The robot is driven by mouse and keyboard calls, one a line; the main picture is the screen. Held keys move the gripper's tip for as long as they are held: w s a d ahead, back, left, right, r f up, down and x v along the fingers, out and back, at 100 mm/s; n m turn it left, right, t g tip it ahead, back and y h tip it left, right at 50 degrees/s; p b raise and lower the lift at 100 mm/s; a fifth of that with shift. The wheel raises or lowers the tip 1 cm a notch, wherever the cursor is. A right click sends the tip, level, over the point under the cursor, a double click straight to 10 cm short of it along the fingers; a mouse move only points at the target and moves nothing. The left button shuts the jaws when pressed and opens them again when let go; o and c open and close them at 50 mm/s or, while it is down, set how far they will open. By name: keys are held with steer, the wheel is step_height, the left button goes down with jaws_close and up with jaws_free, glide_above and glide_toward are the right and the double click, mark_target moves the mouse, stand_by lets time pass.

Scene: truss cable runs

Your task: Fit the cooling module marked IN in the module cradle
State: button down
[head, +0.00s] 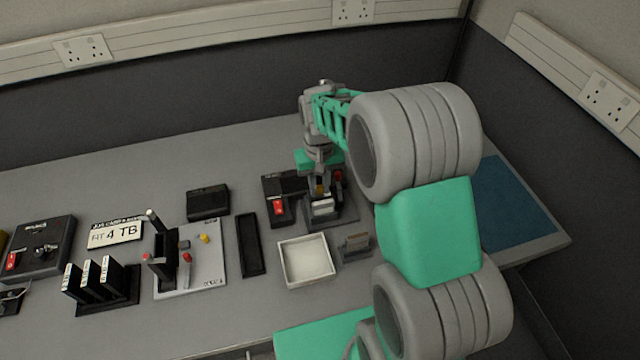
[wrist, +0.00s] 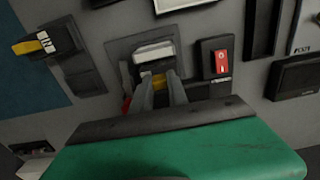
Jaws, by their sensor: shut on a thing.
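My gripper (wrist: 158,85) is shut on a small part with a yellow patch (wrist: 153,80), which I take to be the cooling module. It sits low over the dark module cradle (wrist: 125,48), right of centre in the head view. A block with a white top (wrist: 153,52) lies just beyond the fingertips; it also shows in the head view (head: 323,206). Whether it belongs to the held part, I cannot tell. The fingers hide the held part's lower end, so its seating and marking are unclear. In the head view, my gripper (head: 320,182) points down.
A dark holder with a yellow-ended, labelled part (wrist: 40,45) lies left in the wrist view. A red switch (wrist: 221,62) is right of the cradle there. An open white tray (head: 305,261) stands in front. A blue mat (head: 510,205) lies far right.

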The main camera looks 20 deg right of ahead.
steer(key=shift+f, duration=0.25)
steer(key=c, duration=0.9)
jaws_free()
steer(key=shift+r+p, duration=2.45)
steer(key=shift+r, duration=1.3)
